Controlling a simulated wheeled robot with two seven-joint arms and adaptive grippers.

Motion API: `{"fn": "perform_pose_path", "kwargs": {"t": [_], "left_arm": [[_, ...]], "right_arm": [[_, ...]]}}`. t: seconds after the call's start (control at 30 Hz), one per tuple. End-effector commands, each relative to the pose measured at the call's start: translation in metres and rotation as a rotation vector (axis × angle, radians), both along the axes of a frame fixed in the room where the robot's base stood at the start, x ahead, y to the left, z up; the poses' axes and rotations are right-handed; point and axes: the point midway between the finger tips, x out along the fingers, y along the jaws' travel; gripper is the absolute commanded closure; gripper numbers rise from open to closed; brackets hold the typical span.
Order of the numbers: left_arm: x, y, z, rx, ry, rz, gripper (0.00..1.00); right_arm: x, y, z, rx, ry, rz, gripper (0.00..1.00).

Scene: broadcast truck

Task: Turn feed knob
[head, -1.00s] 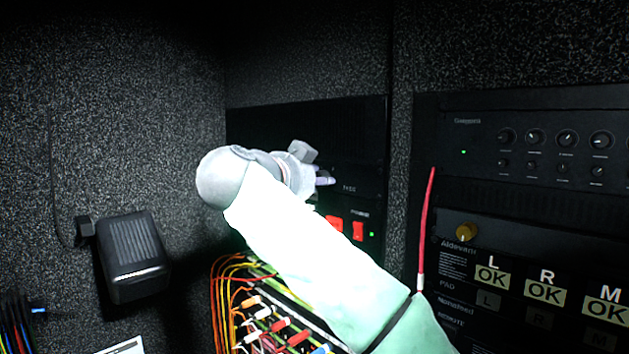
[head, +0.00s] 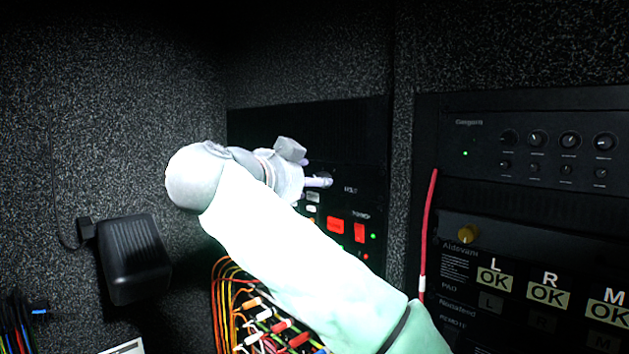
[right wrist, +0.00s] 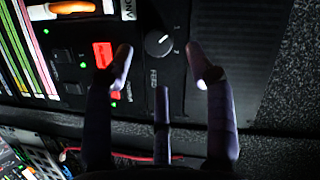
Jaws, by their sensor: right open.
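The feed knob (right wrist: 158,43) is a round dark knob with a white pointer mark, on a black panel in the right wrist view. I see no finger closed on the knob, and the exact gap to the panel is unclear. In the head view my right gripper (head: 318,182) reaches the black panel (head: 345,205), and the knob is mostly hidden there. My left gripper is not in view.
Red buttons (head: 335,225) sit below the gripper on the same panel. A patch bay with several coloured cables (head: 270,325) lies under my arm. A rack with knobs (head: 535,140) and OK labels stands right, with a red cable (head: 428,230). A black box (head: 133,260) hangs left.

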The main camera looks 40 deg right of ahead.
Motion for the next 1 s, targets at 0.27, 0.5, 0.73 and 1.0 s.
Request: {"fn": "perform_pose_path", "kwargs": {"t": [0.27, 0.5, 0.73, 1.0], "left_arm": [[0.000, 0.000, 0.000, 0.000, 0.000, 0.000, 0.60], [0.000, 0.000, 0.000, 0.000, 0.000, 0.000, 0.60], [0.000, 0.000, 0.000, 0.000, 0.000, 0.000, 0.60], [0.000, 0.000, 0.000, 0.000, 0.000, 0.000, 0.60]], "right_arm": [[-0.021, 0.048, 0.009, -0.002, -0.002, 0.003, 0.45], [-0.030, 0.065, 0.012, -0.001, -0.002, 0.001, 0.45], [-0.031, 0.067, 0.012, -0.001, -0.001, -0.001, 0.45], [-0.031, 0.067, 0.012, -0.001, -0.001, -0.001, 0.45]]}}
